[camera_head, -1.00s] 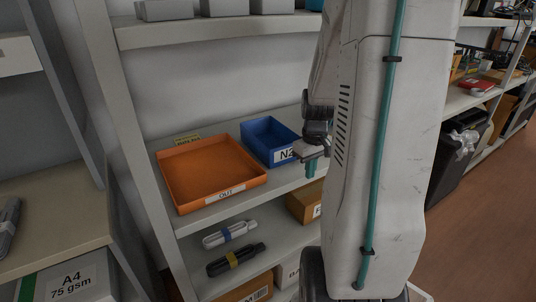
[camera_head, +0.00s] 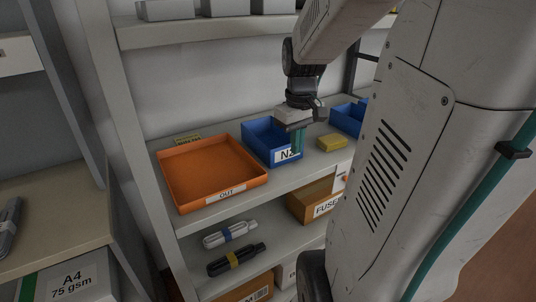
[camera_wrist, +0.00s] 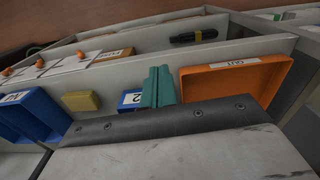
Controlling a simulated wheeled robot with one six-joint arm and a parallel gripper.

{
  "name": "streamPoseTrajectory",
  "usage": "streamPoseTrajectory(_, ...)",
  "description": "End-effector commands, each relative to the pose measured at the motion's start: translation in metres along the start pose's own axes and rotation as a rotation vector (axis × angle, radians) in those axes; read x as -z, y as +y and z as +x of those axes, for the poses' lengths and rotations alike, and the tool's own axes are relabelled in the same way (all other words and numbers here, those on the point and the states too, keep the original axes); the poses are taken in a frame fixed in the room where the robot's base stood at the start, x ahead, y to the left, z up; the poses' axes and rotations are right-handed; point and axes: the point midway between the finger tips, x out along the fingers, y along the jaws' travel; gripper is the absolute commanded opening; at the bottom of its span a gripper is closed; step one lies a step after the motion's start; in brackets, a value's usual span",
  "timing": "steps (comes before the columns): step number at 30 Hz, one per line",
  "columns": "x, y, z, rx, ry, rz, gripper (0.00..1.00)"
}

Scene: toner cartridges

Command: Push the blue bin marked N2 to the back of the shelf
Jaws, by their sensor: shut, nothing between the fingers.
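The blue bin marked N2 (camera_head: 258,137) sits on the middle shelf, right of the orange tray, its white label facing the front. My gripper (camera_head: 297,142) points down at the bin's front right corner, its teal fingers together and empty. The fingers cover the right part of the label in the head view. In the wrist view the shut fingers (camera_wrist: 158,86) stand beside the partly covered label (camera_wrist: 131,99). I cannot tell whether they touch the bin. Much of the bin is hidden in the wrist view.
The orange OUT tray (camera_head: 212,172) stands close to the bin's left. A yellow block (camera_head: 332,142) and another blue bin (camera_head: 347,117) are to the right. An upper shelf (camera_head: 205,31) runs above. A FUSER box (camera_head: 312,200) and wrapped tubes lie on the shelf below.

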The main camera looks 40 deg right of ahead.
Motion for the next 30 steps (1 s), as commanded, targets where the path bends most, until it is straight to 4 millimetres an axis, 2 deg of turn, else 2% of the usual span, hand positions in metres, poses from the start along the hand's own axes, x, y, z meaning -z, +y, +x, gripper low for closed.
streamPoseTrajectory(6,-0.009,-0.043,-0.014,-0.004,0.016,-0.033,0.00)
streamPoseTrajectory(15,-0.029,-0.093,-0.028,-0.005,0.037,-0.071,0.00)
streamPoseTrajectory(21,-0.040,-0.111,-0.033,-0.004,0.044,-0.085,0.00)
streamPoseTrajectory(30,-0.043,-0.116,-0.033,-0.003,0.045,-0.086,0.00)
